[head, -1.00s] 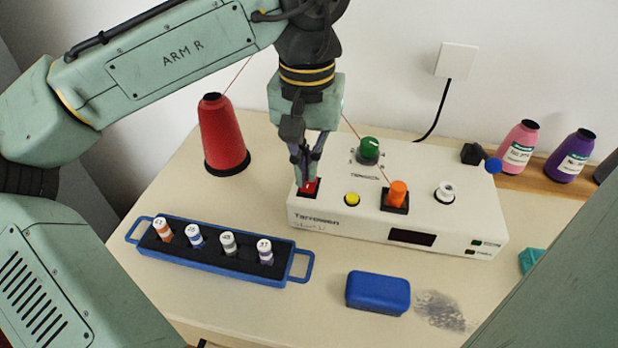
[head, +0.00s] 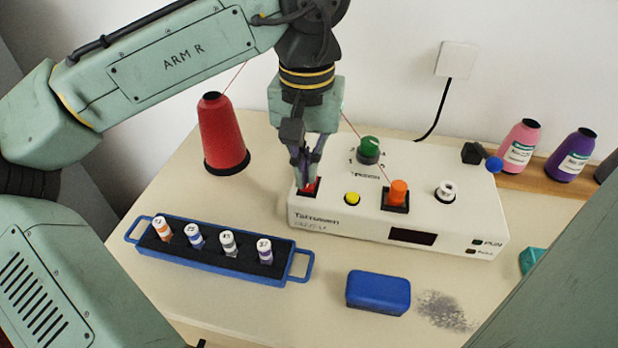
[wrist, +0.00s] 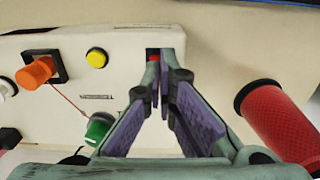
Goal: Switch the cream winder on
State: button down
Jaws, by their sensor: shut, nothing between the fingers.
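The cream winder (head: 345,225) stands on the counter with a dark, blank display on its front. A red rocker switch (head: 310,187) in a black frame sits at its left end. My gripper (head: 307,180) is shut and empty, its fingertips right at the red switch; I cannot tell whether they press it. In the wrist view my gripper (wrist: 162,85) hides most of the switch, and only a bit of red (wrist: 153,55) shows past the tips. A yellow button (head: 352,198), a green knob (head: 369,150) and an orange spool (head: 398,193) are on the winder's top.
A red thread cone (head: 222,135) stands left of the winder. A blue rack (head: 280,272) with several small spools lies in front, beside a blue box (head: 378,292). Pink (head: 519,147) and purple (head: 570,157) cones stand at the right.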

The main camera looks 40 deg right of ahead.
aim_at(308, 185)
jog(key=shift+f+b, duration=0.4)
jog(key=shift+f, duration=0.45)
dwell(0.4)
notch_tip(308, 185, up, 7)
jog(key=p, duration=0.7)
dwell(0.5)
